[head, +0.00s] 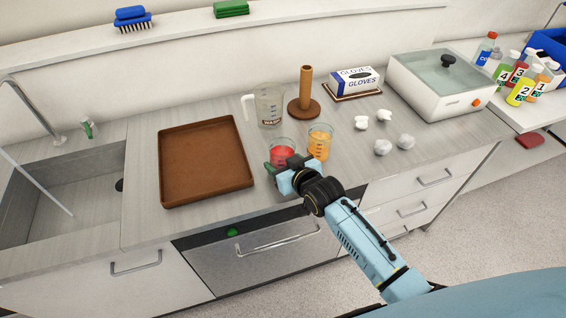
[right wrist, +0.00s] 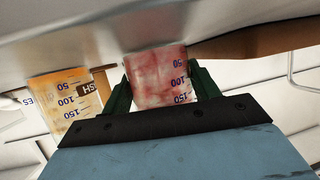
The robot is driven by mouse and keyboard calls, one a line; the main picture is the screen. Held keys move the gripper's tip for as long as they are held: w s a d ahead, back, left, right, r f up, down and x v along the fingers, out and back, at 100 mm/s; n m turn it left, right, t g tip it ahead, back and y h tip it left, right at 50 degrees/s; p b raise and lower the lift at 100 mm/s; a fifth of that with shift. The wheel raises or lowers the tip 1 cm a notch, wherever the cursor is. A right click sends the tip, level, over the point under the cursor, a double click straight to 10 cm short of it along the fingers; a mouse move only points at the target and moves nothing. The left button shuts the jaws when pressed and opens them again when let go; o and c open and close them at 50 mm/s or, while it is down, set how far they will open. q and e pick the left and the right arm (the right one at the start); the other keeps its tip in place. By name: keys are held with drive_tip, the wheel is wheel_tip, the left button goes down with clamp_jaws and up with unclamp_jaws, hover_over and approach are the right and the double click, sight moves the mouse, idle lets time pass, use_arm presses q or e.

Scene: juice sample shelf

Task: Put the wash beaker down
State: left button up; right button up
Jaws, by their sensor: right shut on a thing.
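The wash beaker (head: 269,107), a clear jug with a handle and a WASH label, stands upright on the counter behind the other beakers. Part of its label also shows in the right wrist view (right wrist: 88,88). My right gripper (head: 285,170) is shut on a beaker of red liquid (head: 282,152), not the wash beaker. In the right wrist view the red beaker (right wrist: 160,78) sits between the green fingers, at or very near the counter. A beaker of orange liquid (head: 319,143) stands close to its right. My left gripper is not in view.
A brown tray (head: 163,165) lies empty to the left, beside the sink (head: 60,190). A wooden stand (head: 306,90), a glove box (head: 355,82), several crumpled white pieces (head: 383,147) and a lidded bath (head: 440,100) occupy the right. Bare counter lies between tray and beakers.

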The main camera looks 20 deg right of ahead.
drive_tip(key=o, duration=0.6)
drive_tip(key=shift+f, duration=0.15)
drive_tip(key=o, duration=0.5)
drive_tip(key=shift+r, duration=0.25)
drive_tip(key=p+v, duration=0.1)
drive_tip(key=v, duration=1.1)
drive_tip(key=shift+f, duration=0.1)
